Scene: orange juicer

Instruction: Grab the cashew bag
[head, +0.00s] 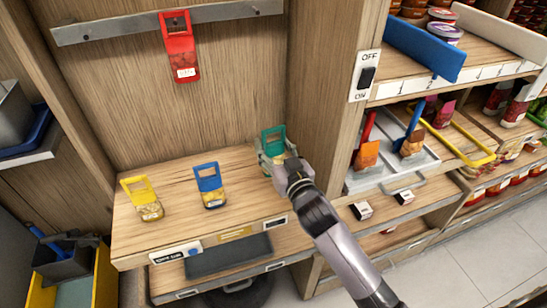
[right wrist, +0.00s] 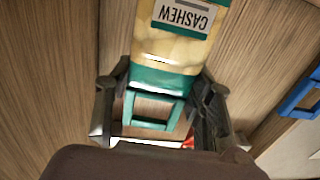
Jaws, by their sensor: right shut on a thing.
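The cashew bag has a green handle and green top edge in the head view (head: 272,137). It is at the right end of the wooden shelf, by the side panel. In the right wrist view its label reads CASHEW upside down, above pale nuts (right wrist: 172,48). My right gripper (head: 271,158) is shut on the bag, with its fingers on either side near the green handle in the right wrist view (right wrist: 160,105). The gripper hides the bag's lower part in the head view. My left gripper is not in view.
A blue-handled bag (head: 210,186) and a yellow-handled bag (head: 143,199) stand on the wooden shelf (head: 180,225) to the left. A red bag (head: 179,48) hangs from the metal rail (head: 120,27). An OFF/ON switch (head: 366,76) is on the panel at right.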

